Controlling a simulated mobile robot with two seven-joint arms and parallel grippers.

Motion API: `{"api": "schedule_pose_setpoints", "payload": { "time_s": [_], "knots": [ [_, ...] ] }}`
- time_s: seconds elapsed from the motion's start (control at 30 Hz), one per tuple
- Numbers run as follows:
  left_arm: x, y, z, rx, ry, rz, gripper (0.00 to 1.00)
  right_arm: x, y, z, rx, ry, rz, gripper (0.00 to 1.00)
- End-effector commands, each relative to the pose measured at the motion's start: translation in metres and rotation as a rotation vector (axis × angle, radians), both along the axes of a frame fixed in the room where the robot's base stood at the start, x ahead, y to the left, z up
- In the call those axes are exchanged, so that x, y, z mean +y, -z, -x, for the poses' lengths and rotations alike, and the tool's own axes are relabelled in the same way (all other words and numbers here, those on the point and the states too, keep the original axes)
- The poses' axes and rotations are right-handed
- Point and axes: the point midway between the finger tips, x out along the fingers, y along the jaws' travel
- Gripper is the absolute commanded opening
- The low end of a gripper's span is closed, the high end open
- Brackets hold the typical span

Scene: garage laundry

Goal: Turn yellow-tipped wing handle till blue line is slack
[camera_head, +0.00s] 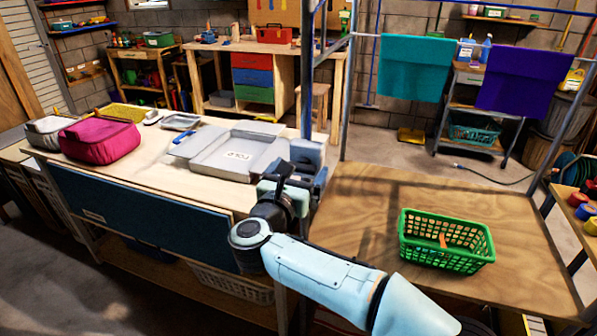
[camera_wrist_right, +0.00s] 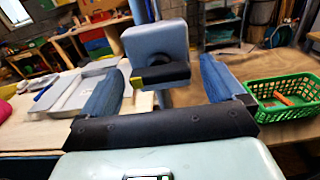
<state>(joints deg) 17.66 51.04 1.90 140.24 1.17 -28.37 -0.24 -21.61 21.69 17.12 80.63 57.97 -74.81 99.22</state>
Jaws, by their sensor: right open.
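The wing handle (camera_wrist_right: 165,74) shows in the right wrist view as a dark bar with a yellow tip at its left end. It sits on the front of a grey-blue box (camera_wrist_right: 155,40); that box also shows in the head view (camera_head: 307,152), on a metal post. My right gripper (camera_wrist_right: 161,88) is open, with one blue finger on each side of the handle and visible gaps between. In the head view my right gripper (camera_head: 292,182) is at the box and hides the handle. A teal towel (camera_head: 414,68) and a purple towel (camera_head: 520,80) hang at the upper right. My left gripper is out of view.
A green basket (camera_head: 447,262) stands on the wooden table (camera_head: 365,215) right of the post. A grey tray (camera_head: 228,150) and a magenta bag (camera_head: 100,141) lie on the left bench. The metal post (camera_head: 308,75) rises behind my right gripper.

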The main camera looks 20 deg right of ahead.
Motion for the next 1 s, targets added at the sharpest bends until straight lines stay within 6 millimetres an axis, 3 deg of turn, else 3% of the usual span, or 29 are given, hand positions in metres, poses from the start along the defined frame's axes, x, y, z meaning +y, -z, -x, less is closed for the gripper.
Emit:
{"api": "schedule_pose_setpoints", "payload": {
  "time_s": [0.1, 0.27, 0.3, 0.67, 1.0],
  "knots": [
    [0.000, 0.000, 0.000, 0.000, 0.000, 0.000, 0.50, 0.000, 0.000, 0.000, 0.000, 0.000, 0.000, 0.96],
    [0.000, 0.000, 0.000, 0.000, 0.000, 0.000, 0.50, 0.000, 0.000, 0.000, 0.000, 0.000, 0.000, 0.44],
    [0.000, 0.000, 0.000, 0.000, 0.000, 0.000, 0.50, 0.000, 0.000, 0.000, 0.000, 0.000, 0.000, 0.40],
    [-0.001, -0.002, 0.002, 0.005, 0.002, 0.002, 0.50, 0.000, -0.001, 0.001, 0.029, 0.001, 0.042, 0.40],
    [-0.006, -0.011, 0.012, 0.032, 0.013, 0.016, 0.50, 0.001, -0.002, 0.001, 0.161, 0.001, 0.241, 0.40]
  ]
}}
